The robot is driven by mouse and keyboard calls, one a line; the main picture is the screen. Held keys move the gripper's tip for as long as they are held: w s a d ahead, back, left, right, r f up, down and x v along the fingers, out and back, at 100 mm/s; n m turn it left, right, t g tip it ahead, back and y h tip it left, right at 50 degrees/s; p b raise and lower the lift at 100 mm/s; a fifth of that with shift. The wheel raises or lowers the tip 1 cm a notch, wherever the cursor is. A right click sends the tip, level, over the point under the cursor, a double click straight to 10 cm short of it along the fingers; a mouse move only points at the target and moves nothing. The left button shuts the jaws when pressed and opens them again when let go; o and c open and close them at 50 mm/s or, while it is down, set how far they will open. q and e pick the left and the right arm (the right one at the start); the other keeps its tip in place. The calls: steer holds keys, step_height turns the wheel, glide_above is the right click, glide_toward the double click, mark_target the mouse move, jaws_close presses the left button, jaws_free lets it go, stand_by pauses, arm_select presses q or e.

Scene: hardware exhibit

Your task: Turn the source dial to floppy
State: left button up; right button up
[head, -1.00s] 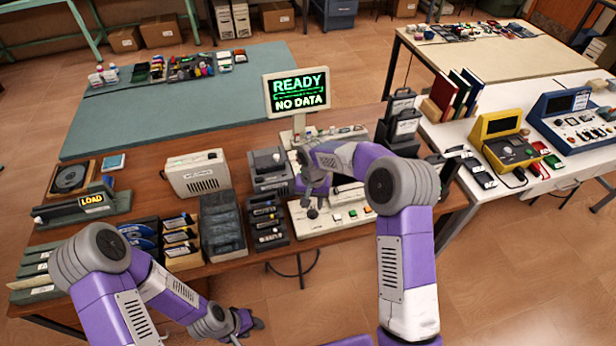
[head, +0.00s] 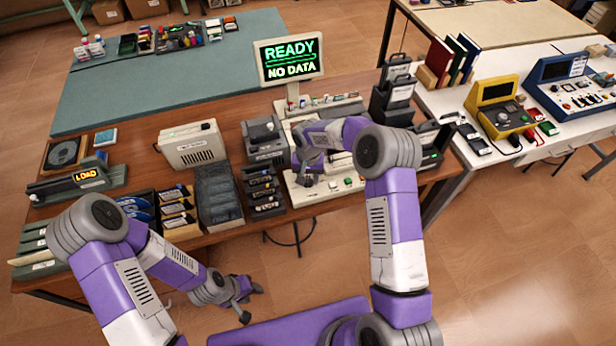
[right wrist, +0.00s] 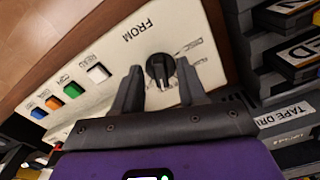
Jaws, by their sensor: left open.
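The source dial is a black round knob (right wrist: 160,68) on a cream panel (right wrist: 215,60) marked FROM, with small printed labels beside it. I cannot read its setting. In the right wrist view my right gripper (right wrist: 160,78) is open, with a finger on either side of the dial and a gap on both sides. In the head view my right gripper (head: 308,165) is over the console (head: 330,194), and the dial (head: 306,180) shows small by it. My left gripper (head: 245,297) is open and empty, low in front of the table.
White, green, orange and blue buttons (right wrist: 73,90) line the panel. A monitor (head: 289,58) reads READY, NO DATA. Cartridge racks (head: 262,190) stand just left of the console; a dark stacked unit (head: 392,90) stands behind right. Bare floor lies in front of the table.

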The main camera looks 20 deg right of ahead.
jaws_close()
steer(key=n+b, duration=0.1)
steer(key=n, duration=0.2)
steer(key=shift+n, duration=0.4)
steer(key=n, duration=0.4)
steer(key=shift+d+n, duration=0.15)
steer(key=shift+n, duration=0.15)
steer(key=n, duration=0.3)
steer(key=shift+n, duration=0.3)
steer(key=shift+w+d+n, duration=0.1)
steer(key=shift+n, duration=1.7)
